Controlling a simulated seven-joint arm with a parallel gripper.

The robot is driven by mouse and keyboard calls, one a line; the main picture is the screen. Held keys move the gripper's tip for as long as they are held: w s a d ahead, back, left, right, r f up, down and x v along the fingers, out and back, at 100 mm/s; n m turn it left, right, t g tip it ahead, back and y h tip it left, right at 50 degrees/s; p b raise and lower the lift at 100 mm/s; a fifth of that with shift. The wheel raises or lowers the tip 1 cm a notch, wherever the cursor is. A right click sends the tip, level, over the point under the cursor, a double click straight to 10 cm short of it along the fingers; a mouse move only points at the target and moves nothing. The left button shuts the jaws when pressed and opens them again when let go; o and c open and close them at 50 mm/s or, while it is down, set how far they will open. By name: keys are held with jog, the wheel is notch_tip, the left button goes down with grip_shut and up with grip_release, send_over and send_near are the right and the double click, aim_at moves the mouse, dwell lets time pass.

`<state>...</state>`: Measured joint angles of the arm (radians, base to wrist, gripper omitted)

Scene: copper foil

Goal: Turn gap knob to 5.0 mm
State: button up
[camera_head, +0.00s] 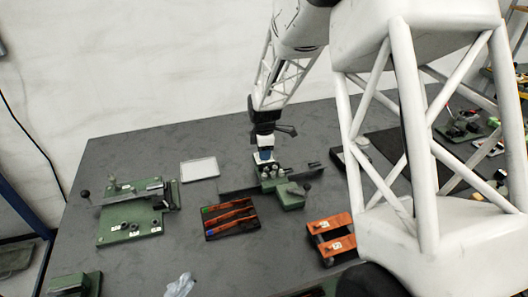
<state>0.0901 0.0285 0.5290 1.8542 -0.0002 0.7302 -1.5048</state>
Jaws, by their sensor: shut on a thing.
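My gripper (264,157) reaches down from above to the far side of a small green machine (289,194) near the middle of the table. The gripper is shut on a small part at the top of this machine, at the place of the gap knob. The knob itself is hidden by the fingers, and its scale or reading is too small to make out. A dark flat bar runs out to the left from the machine, and a black handle sticks out at its right.
A larger green lever machine (132,222) stands at the left. A black tray (231,235) with copper-coloured strips lies in front, with an orange-brown rack (331,238) to its right. A pale flat plate (200,168) lies behind. My white arm links cover much of the right side.

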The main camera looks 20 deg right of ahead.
jog(key=shift+r, duration=0.1)
jog(key=o, duration=0.9)
jog(key=shift+r, duration=3.85)
